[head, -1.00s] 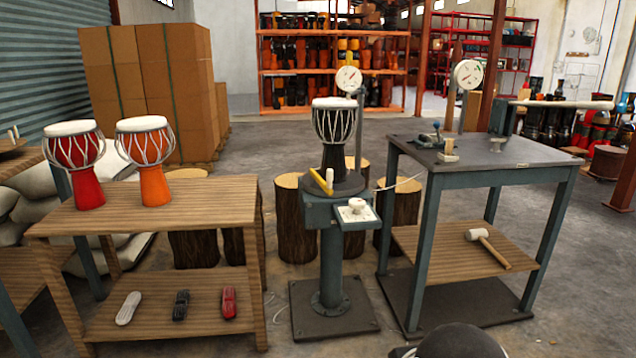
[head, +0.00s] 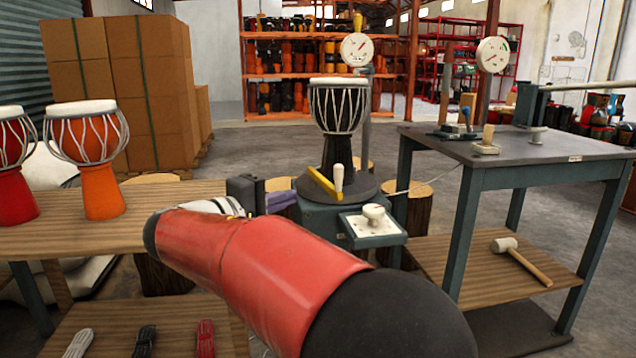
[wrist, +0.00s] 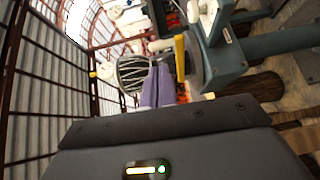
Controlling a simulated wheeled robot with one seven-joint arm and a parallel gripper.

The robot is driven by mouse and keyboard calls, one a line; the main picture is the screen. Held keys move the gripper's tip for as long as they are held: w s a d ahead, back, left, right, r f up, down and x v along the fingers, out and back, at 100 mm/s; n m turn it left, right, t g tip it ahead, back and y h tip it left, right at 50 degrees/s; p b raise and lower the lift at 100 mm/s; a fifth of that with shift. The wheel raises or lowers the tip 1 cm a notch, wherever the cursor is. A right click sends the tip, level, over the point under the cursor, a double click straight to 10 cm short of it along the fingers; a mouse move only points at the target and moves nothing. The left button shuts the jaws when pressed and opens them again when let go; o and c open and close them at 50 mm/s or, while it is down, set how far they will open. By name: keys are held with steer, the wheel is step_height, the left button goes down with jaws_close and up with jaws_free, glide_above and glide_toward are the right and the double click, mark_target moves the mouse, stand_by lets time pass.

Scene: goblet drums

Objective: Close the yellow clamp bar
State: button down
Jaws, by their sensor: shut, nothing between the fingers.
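The yellow clamp bar (head: 325,186) lies slanted on the round dark turntable (head: 362,190) of the pedestal stand, next to a cream upright handle (head: 338,178). The bar also shows in the wrist view (wrist: 180,58). A black goblet drum (head: 337,118) with white lacing stands upright on the turntable behind the bar. My gripper (head: 291,198) is to the left of the stand, apart from the bar in the head view, with its purple fingers together and empty. The fingers also show in the wrist view (wrist: 158,85), pointing toward the drum and bar.
A white control box (head: 373,222) with a knob sits at the stand's front. A wooden table (head: 160,240) with an orange drum (head: 98,165) and a red drum (head: 14,170) is at left. A grey workbench (head: 510,150) is at right. A dial gauge (head: 357,50) rises behind the drum.

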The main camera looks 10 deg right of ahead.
steer(key=a, duration=0.1)
glide_toward(335, 173)
steer(key=shift+t, duration=0.3)
steer(key=x, duration=0.6)
steer(key=shift+w+d+f+b, duration=0.1)
steer(key=shift+d+f+b, duration=0.1)
steer(key=shift+d+b, duration=0.15)
steer(key=shift+d, duration=0.1)
